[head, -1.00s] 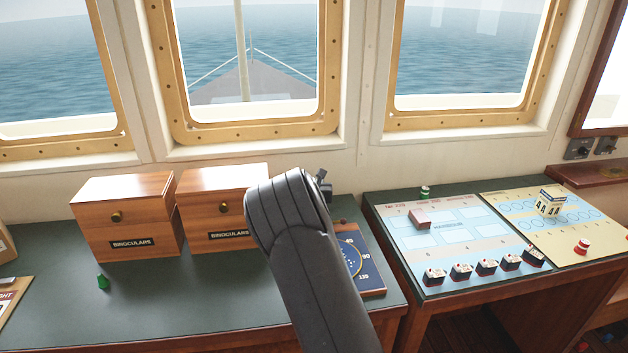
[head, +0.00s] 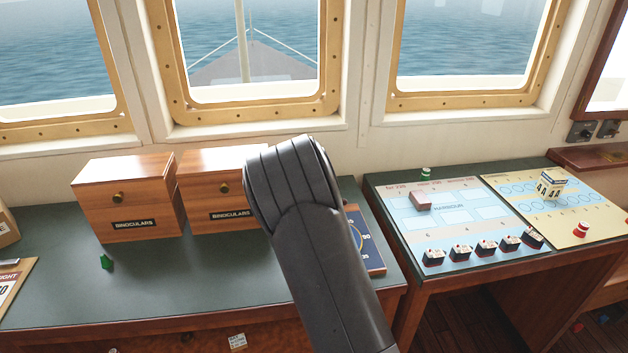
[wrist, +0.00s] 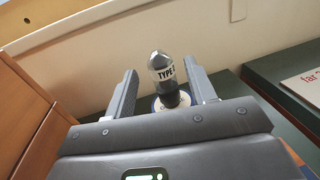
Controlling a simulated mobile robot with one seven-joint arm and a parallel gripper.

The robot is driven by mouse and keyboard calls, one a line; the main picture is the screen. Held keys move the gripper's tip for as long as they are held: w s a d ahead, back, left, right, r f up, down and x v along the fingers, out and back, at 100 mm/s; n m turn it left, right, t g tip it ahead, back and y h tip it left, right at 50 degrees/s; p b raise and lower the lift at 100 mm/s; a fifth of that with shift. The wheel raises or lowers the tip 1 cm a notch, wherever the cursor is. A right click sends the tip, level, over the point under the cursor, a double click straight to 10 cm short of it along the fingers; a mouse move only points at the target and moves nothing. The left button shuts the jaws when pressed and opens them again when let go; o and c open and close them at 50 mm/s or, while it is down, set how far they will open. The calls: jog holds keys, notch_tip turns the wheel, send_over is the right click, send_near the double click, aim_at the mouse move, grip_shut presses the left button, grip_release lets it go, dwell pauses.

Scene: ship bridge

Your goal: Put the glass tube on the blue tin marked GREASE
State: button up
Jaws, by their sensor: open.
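In the wrist view, a capsule-shaped clear and dark glass tube (wrist: 162,66) with a white band lettered "TYPE" stands upright beyond my gripper (wrist: 160,70). The gripper's two fingers are apart, one on each side of the tube in the picture. I cannot tell whether the tube is between the fingertips or just past them. A round piece with a pale rim and some blue (wrist: 172,101) shows at the tube's foot, partly hidden by my gripper; no lettering on it is readable. No GREASE marking is visible. In the head view my arm hides the gripper and the tube.
Two wooden binoculars boxes (head: 128,205) stand left of my arm, with a small green piece (head: 106,262) before them. A blue chart board (head: 366,240) is partly behind my arm. The right table (head: 440,280) carries game boards with several small ships.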

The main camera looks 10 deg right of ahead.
jog(key=s+a, duration=0.1)
jog(key=s, duration=0.5)
jog(key=s+d+r+m+g+h, duration=0.8)
jog(key=s+d+r+m+h, duration=0.15)
jog(key=s+d+m, duration=0.65)
jog(key=s+m+g+y, duration=0.3)
jog(key=s+m+g, duration=0.2)
jog(key=s+m, duration=0.55)
jog(key=s+a+m+t+y, duration=0.1)
jog(key=s+a+m+y, duration=0.6)
jog(key=s+a, duration=0.8)
jog(key=s+y, duration=0.3)
jog(key=shift+r, duration=0.2)
jog(key=shift+a, duration=0.1)
